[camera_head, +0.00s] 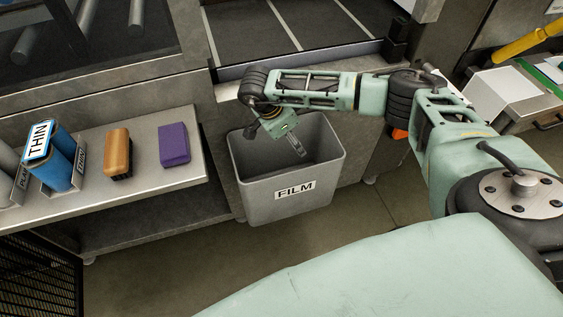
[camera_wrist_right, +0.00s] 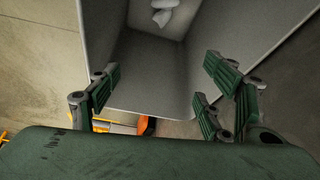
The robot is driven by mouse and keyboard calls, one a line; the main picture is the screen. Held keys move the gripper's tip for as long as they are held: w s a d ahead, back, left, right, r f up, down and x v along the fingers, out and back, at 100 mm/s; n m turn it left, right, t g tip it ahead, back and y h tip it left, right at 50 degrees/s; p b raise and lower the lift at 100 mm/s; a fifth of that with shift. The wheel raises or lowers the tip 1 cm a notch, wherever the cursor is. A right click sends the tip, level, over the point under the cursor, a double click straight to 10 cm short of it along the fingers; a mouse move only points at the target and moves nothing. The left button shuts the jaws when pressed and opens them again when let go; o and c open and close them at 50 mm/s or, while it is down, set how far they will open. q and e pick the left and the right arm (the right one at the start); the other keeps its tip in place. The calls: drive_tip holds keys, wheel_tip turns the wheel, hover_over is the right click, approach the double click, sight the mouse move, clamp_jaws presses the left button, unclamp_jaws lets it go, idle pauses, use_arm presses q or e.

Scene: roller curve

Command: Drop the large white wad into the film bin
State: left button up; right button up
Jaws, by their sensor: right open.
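The film bin (camera_head: 285,195) is a grey open-topped bin with a "FILM" label, on the floor below the counter. My right gripper (camera_head: 295,146) points down at the bin's mouth. In the right wrist view my right gripper (camera_wrist_right: 160,85) is open, its fingers spread with nothing between them. A white wad (camera_wrist_right: 164,10) shows at the top of that view, within the bin's walls and apart from the fingers. Whether it rests on the bottom or against a wall cannot be told. The wad is hidden in the head view. My left gripper is not in view.
A metal shelf (camera_head: 110,215) at left holds a blue container labelled "THIN" (camera_head: 40,142), an orange-brown block (camera_head: 118,153) and a purple block (camera_head: 174,145). A grey counter stands behind the bin. Open floor lies in front of it.

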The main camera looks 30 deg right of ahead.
drive_tip(key=v, duration=1.2)
idle(0.4)
